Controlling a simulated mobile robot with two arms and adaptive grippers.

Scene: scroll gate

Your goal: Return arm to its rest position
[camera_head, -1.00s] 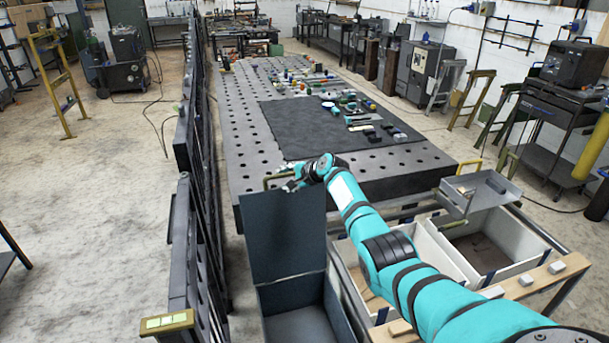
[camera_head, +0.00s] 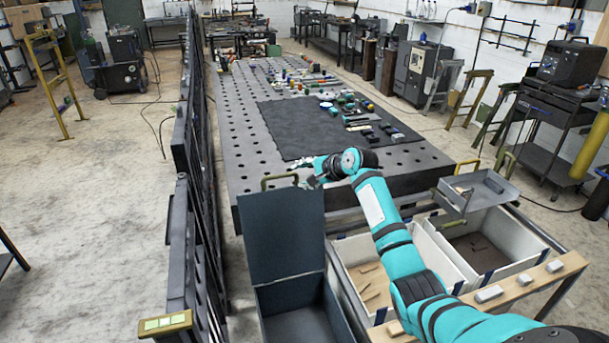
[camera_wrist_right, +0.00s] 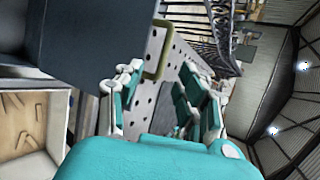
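My right arm, teal with black bands, reaches in from the lower right of the head view. Its gripper (camera_head: 305,172) is beside the upper right corner of the raised lid (camera_head: 281,235) of a dark blue box, above the near edge of the perforated table. In the right wrist view the two fingers of the gripper (camera_wrist_right: 163,98) are spread apart with nothing between them. The lid's olive handle (camera_wrist_right: 159,50) is beyond the fingers and apart from them. My left arm and gripper are not in view.
The perforated table (camera_head: 237,150) holds a dark mat (camera_head: 290,125) with several small tools. The open box (camera_head: 300,325), white bins (camera_head: 510,235) and a grey tray (camera_head: 482,195) stand in front. A dark scroll gate (camera_head: 185,240) runs along the left.

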